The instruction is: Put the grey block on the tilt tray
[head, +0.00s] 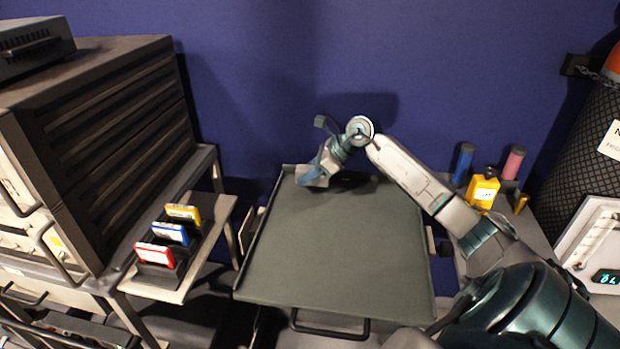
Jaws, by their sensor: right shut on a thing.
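The tilt tray (340,250) is a dark grey-green flat tray with low rims in the middle of the head view. My right arm reaches in from the right over the tray, and my right gripper (314,174) is at its far left corner. The gripper is shut on a small grey block (315,180), which is partly hidden by the fingers. The block is low over or touching the tray surface; I cannot tell which. My left gripper is not in view.
A side shelf (150,286) at the left holds red, blue and yellow labelled items beside a dark ribbed cabinet (120,120). At the right stand a yellow container (482,189), a blue cylinder (463,165) and a pink cylinder (513,163). The tray's middle is clear.

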